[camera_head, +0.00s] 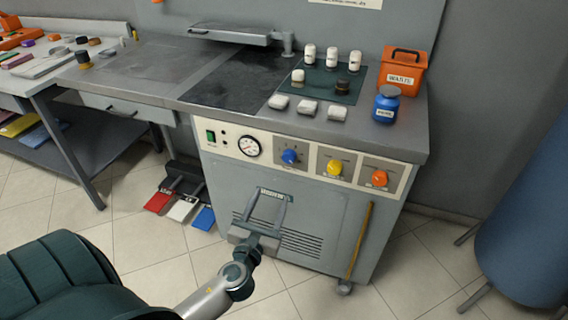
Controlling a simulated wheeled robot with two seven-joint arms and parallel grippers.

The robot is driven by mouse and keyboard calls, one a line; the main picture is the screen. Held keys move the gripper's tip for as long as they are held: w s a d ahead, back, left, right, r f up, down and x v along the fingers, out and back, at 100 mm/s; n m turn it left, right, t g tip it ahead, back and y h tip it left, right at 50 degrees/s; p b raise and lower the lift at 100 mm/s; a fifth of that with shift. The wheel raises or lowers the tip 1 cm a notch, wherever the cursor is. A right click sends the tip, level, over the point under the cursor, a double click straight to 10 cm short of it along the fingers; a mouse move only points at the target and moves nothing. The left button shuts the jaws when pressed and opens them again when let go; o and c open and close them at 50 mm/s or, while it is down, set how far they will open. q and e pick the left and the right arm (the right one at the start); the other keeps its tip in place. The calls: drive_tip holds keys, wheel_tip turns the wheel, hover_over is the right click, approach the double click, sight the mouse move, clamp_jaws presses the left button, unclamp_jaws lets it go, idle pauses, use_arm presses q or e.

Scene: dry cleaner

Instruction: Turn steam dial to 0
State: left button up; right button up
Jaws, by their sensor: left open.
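The front panel (269,163) of the grey pressing station carries three dials: a blue one (289,157), a yellow one (334,168) and an orange one (379,178). Their labels and scale marks are too small to read, so I cannot tell which one is the steam dial or where it is set. A round white gauge (248,146) sits left of the blue dial. My left gripper (264,195) is open and empty, in front of the cabinet below the gauge and blue dial, apart from all three dials. My right gripper is not in view.
White bottles (331,57), pale blocks (308,107), a blue jar (386,104) and an orange waste bin (403,71) stand on the top. Red, white and blue pedals (181,209) lie on the floor. A yellow rod (358,241) is on the cabinet's right front. A blue cylinder (525,225) stands right.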

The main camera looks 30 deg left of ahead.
sight(288, 158)
use_arm(q)
drive_tip(key=shift+w+d, duration=0.1)
drive_tip(key=shift+w, duration=0.1)
drive_tip(key=p+x, duration=0.1)
drive_tip(key=x, duration=1.6)
drive_tip(key=shift+f, duration=0.1)
drive_tip(key=c, duration=1.1)
